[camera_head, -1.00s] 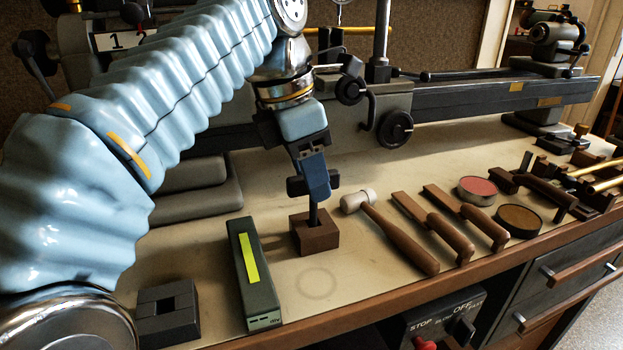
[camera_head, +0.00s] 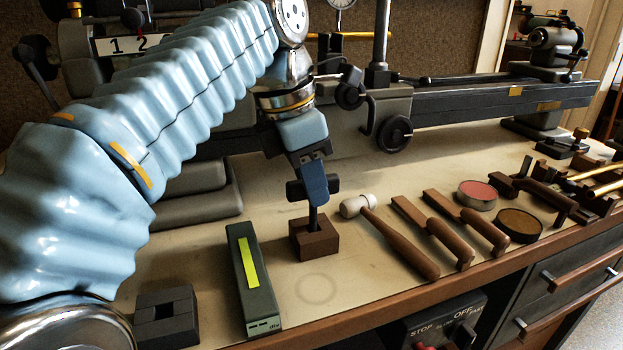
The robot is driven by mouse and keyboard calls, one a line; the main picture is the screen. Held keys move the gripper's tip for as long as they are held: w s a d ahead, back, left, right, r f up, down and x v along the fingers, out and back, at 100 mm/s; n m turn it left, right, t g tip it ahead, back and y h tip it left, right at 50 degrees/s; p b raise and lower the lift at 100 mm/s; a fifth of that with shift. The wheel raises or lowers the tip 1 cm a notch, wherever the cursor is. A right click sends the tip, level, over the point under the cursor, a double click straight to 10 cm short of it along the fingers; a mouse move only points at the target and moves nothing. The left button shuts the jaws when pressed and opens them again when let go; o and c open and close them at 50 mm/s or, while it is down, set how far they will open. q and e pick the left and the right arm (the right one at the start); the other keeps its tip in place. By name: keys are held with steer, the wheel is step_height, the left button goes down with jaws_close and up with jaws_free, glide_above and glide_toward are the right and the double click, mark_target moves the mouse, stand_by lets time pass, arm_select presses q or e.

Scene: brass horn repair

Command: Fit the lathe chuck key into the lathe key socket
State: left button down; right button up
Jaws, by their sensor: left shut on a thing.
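My left gripper (camera_head: 314,188) comes down from the upper left and is shut on the chuck key. The key is dark, with a crossbar (camera_head: 295,189) showing on both sides of the fingers and a thin upright shank (camera_head: 314,218). The shank's lower end is at the opening in the top of a small brown block (camera_head: 315,245); how deep it sits is hidden. A dark block (camera_head: 167,318) with a square opening in its top stands at the lower left. I cannot tell for sure which block is the key socket. My right gripper is not in view.
A dark green box with a yellow stripe (camera_head: 256,295) stands left of the brown block. A mallet (camera_head: 400,243), wooden-handled tools (camera_head: 437,235) and two round tins (camera_head: 477,194) lie to the right. The lathe (camera_head: 440,107) runs behind. Bare bench lies in front of the brown block.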

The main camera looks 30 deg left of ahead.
arm_select(q)
steer(key=shift+r+p, duration=0.75)
steer(key=shift+r, duration=2)
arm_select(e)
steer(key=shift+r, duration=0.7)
